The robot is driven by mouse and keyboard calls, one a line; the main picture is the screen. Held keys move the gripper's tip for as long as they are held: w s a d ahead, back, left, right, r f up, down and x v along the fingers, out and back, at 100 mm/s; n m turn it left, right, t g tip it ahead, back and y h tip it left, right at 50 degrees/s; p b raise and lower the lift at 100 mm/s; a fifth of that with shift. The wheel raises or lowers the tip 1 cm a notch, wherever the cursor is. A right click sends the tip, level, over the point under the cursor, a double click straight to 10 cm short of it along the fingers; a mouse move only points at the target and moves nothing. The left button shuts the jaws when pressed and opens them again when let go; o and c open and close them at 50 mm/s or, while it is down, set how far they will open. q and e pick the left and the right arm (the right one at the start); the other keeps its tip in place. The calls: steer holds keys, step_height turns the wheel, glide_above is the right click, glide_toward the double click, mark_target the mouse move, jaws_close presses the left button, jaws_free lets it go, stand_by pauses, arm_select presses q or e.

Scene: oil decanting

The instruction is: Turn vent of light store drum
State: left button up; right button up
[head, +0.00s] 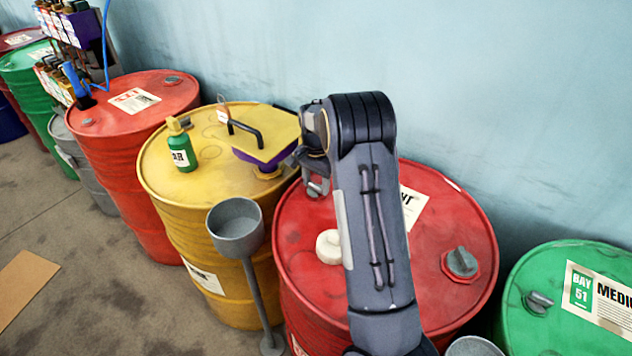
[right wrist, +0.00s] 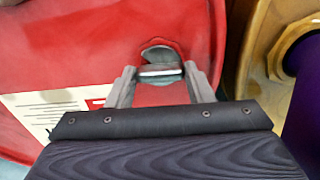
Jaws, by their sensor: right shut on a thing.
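The red drum (head: 300,225) in the head view has a white label (head: 413,207) partly hidden behind my right arm, so I cannot read its full name. My right gripper (head: 318,184) is at the drum's far left edge, mostly hidden by its own wrist. In the right wrist view, the fingers (right wrist: 160,72) are closed on the sides of a small grey vent (right wrist: 158,54) on the red drum top (right wrist: 80,50). A larger grey cap (head: 462,263) sits on the drum's right side. My left gripper is not in view.
A white round object (head: 328,247) lies on the red drum. A yellow drum (head: 165,235) at left carries a green bottle (head: 182,150) and a yellow-topped purple part (head: 262,135). A grey cup on a stand (head: 236,230) stands in front. A green drum (head: 525,325) is at right.

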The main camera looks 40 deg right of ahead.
mark_target(316, 184)
steer(key=o, duration=1)
step_height(316, 184, up, 7)
steer(key=shift+r+b, duration=0.2)
steer(key=shift+b, duration=0.2)
steer(key=shift+r, duration=0.25)
